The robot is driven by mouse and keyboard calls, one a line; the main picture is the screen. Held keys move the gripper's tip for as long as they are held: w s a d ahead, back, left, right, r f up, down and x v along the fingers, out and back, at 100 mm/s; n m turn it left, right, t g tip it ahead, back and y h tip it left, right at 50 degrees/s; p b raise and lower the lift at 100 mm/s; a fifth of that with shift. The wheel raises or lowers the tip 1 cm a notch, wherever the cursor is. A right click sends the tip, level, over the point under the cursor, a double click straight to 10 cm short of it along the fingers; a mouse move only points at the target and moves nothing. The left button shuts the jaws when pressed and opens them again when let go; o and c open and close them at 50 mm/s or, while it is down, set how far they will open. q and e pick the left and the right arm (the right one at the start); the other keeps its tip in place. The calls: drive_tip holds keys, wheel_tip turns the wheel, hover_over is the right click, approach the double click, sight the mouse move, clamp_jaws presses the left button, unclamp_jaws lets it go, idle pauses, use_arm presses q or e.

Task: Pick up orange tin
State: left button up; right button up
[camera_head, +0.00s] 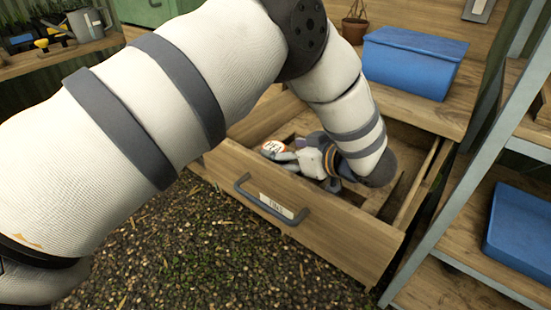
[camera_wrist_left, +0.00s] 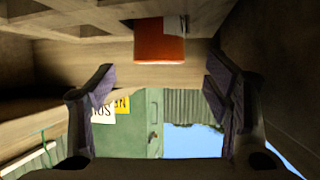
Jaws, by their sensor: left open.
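The orange tin (camera_wrist_left: 160,42) shows in the left wrist view at the top middle, against a wooden wall of the drawer. Part of a pale label shows at its right edge. My left gripper (camera_wrist_left: 160,100) is open, with one finger at each side of that view and nothing between them. The tin is beyond the fingertips, apart from them. In the head view my left gripper (camera_head: 318,163) is down inside the open drawer (camera_head: 300,222). A round red and white piece (camera_head: 273,147) shows beside it; I cannot tell whether it is the tin. My right gripper is out of view.
The drawer has wooden dividers and a grey front handle (camera_head: 270,204). A blue bin (camera_head: 412,62) stands on the worktop above. A shelf rack with another blue bin (camera_head: 520,232) is close on the right. Gravel floor lies in front.

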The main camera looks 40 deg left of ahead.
sight(275, 148)
use_arm(q)
drive_tip(key=x, duration=0.5)
drive_tip(key=shift+a, duration=0.2)
drive_tip(key=c, duration=1.4)
